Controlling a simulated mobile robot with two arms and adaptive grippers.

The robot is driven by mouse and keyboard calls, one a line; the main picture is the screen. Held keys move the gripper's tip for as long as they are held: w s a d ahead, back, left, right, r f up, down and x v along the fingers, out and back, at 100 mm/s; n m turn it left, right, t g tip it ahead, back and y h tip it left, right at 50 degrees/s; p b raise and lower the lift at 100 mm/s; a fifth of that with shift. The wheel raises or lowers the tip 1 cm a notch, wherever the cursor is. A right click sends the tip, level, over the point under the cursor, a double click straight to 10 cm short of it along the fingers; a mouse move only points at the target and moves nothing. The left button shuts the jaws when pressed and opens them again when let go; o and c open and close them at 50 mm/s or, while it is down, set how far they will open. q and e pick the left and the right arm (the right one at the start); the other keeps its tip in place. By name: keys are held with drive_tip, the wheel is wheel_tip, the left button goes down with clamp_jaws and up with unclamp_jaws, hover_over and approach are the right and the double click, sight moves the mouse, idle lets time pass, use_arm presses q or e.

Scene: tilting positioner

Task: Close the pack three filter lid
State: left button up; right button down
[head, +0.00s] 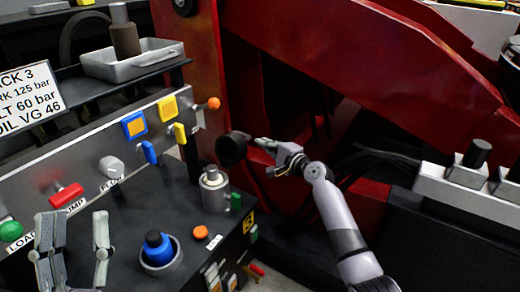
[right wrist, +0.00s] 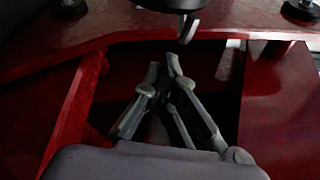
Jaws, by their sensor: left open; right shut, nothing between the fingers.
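A black round cap (head: 232,150), which looks like the filter lid, stands tilted on its side above and behind a short silver cylinder (head: 214,190) on the black pack top. I cannot tell how the two are joined. My right gripper (head: 262,143) is shut and empty, just right of the cap; whether it touches is unclear. In the right wrist view its fingers (right wrist: 166,62) meet at the tips, below a dark round part (right wrist: 178,4) with a small metal tab. My left gripper (head: 73,222) is open and empty, low at the left in front of the panel.
A blue knob (head: 157,246) in a silver ring and an orange button (head: 201,232) sit on the pack top. The grey panel (head: 90,165) carries coloured switches and levers. A large red frame (head: 360,70) rises behind my right arm. A grey tray (head: 130,62) stands at upper left.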

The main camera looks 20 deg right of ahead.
use_arm(q)
drive_tip(key=shift+w+f+g+y, duration=0.5)
drive_tip(key=shift+w+f+g, duration=0.25)
drive_tip(key=shift+w, duration=0.1)
use_arm(e)
drive_tip(key=shift+s+a+r, duration=0.25)
drive_tip(key=shift+s+a, duration=0.25)
drive_tip(key=shift+a, duration=0.05)
drive_tip(key=shift+s+a+r, duration=0.2)
drive_tip(key=shift+s+a, duration=0.25)
drive_tip(key=shift+a, duration=0.1)
use_arm(q)
drive_tip(key=shift+s+r+t, duration=0.35)
drive_tip(key=shift+s, duration=0.05)
use_arm(e)
drive_tip(key=shift+s+a+r+n, duration=0.15)
drive_tip(key=shift+a+r+n, duration=0.05)
drive_tip(key=shift+r+n, duration=0.25)
